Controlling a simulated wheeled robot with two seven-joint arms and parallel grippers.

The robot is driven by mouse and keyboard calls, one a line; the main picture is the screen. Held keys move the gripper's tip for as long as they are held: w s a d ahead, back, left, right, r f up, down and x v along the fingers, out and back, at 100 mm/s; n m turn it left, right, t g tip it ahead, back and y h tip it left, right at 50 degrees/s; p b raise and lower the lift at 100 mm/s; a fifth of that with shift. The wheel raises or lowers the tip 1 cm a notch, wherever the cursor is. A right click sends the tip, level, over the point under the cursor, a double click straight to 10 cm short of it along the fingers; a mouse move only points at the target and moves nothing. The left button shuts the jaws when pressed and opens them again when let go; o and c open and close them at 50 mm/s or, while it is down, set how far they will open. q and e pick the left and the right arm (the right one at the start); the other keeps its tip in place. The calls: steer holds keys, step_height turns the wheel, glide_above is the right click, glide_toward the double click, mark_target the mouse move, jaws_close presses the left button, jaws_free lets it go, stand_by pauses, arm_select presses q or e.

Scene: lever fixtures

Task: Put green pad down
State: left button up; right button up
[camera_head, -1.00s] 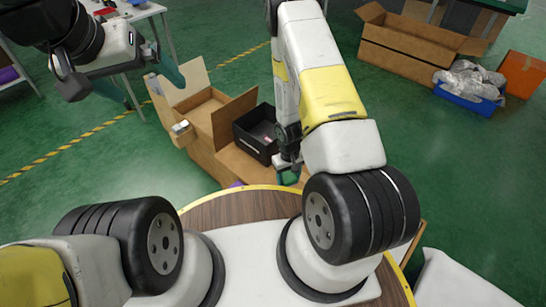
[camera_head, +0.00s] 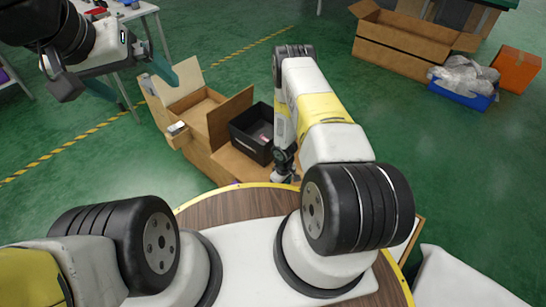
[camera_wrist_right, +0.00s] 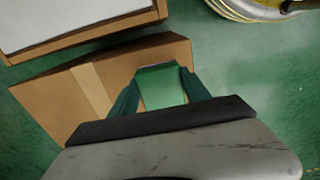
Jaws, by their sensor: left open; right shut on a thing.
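The green pad (camera_wrist_right: 163,86) shows in the right wrist view, a flat green piece between the two dark green fingers. My right gripper (camera_wrist_right: 160,82) is shut on it, above a brown cardboard surface. In the head view my right gripper (camera_head: 284,177) is small and mostly hidden by its own arm, beside the black bin; the pad cannot be made out there. My left gripper (camera_head: 147,93) is open and empty at the upper left, its fingers spread apart.
An open cardboard box (camera_head: 195,104) and a black bin (camera_head: 252,132) stand ahead. A long brown crate (camera_head: 405,47), a blue tray (camera_head: 462,95) and an orange box (camera_head: 517,70) are at the upper right. A white table (camera_head: 150,9) is at the upper left. Green floor is clear between.

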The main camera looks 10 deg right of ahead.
steer(key=w, duration=0.4)
steer(key=shift+w+a+f, duration=0.1)
steer(key=shift+w+f, duration=0.25)
steer(key=shift+f, duration=1.65)
steer(key=o, duration=1.4)
steer(key=shift+f, duration=0.15)
steer(key=shift+o, duration=0.2)
